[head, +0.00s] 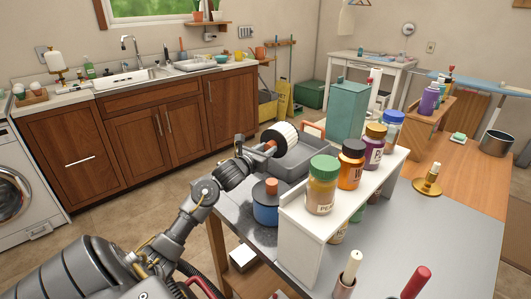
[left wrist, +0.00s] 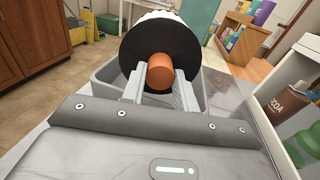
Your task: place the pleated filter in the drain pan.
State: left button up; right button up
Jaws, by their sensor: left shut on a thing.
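The pleated filter (head: 284,133) is a white ribbed cylinder with a black end cap and an orange stub. In the left wrist view its black cap (left wrist: 137,52) faces me. My left gripper (head: 262,149) is shut on the filter, with its fingers (left wrist: 160,85) on either side of the orange stub. The drain pan (head: 303,160) is a grey open tray on the metal-topped table. The filter is at the pan's left end, and the pan's rim (left wrist: 104,75) shows around it. I cannot tell whether the filter touches the pan floor. My right gripper is not in view.
A white shelf (head: 299,237) with several lidded jars stands in front of the pan, close on its right. A blue can (head: 266,206) with an orange top stands left of the shelf. A teal canister (head: 346,110) stands behind. Bare metal tabletop (head: 400,228) lies right of the shelf.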

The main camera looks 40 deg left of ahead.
pick_arm(q)
jog(key=shift+f, duration=0.55)
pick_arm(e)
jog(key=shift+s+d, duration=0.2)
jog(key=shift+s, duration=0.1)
pick_arm(q)
jog(key=shift+f+b, duration=0.3)
jog(key=shift+f, duration=0.05)
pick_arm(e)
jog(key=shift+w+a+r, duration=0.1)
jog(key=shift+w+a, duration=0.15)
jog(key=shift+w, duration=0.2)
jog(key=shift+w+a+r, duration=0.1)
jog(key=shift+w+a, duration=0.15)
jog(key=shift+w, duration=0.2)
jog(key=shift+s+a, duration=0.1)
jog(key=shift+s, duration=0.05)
